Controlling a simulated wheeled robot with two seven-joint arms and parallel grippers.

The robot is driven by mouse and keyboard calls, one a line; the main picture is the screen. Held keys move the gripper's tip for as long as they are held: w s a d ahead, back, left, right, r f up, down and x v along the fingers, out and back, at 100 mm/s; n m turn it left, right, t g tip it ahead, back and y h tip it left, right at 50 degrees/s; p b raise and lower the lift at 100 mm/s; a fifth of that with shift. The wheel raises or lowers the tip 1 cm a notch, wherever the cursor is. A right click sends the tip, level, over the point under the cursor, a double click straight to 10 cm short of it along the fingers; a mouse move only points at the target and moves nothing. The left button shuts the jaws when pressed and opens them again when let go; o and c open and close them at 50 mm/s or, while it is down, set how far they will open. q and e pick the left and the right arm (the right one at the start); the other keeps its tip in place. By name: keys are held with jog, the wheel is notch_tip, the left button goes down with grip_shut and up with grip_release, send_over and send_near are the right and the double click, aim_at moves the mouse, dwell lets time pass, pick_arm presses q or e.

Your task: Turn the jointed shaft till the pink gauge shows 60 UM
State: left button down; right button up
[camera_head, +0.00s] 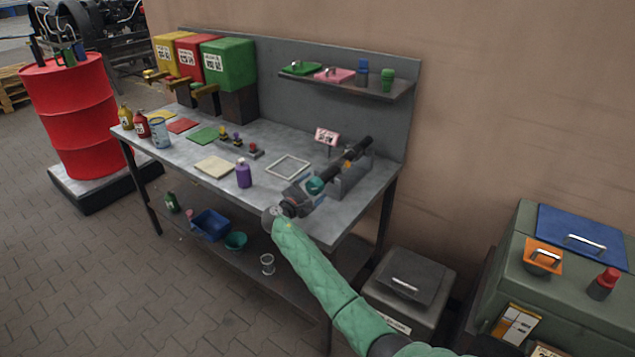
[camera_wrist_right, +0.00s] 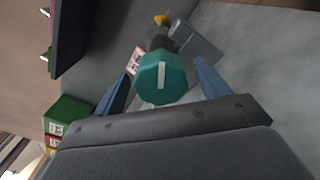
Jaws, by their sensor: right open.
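The jointed shaft (camera_head: 357,149) is a dark rod resting on a grey stand (camera_head: 350,180) at the right end of the workbench. Its near end carries a teal knob (camera_head: 315,185), which shows in the right wrist view with a pale stripe on its face (camera_wrist_right: 161,77). The pink gauge (camera_head: 326,137) stands behind the shaft; its reading is too small to make out. It is partly hidden behind the knob in the right wrist view (camera_wrist_right: 137,60). My right gripper (camera_wrist_right: 160,85) is open, its two blue fingers on either side of the knob, with visible gaps. My left gripper is not in view.
The workbench (camera_head: 270,215) also holds a purple bottle (camera_head: 243,173), a pale square frame (camera_head: 289,167) and coloured mats. A shelf (camera_head: 345,85) hangs above the shaft. Yellow, red and green bins (camera_head: 228,64) stand at the back left. A grey box (camera_head: 408,285) stands right of the bench.

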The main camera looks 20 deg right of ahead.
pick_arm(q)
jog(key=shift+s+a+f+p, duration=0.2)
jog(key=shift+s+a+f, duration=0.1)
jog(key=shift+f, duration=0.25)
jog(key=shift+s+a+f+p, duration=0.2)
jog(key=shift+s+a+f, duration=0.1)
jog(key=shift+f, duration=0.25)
pick_arm(e)
jog(key=shift+x, duration=1.55)
jog(key=shift+c, duration=0.2)
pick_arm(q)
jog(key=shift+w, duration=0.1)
pick_arm(e)
jog(key=c, duration=0.9)
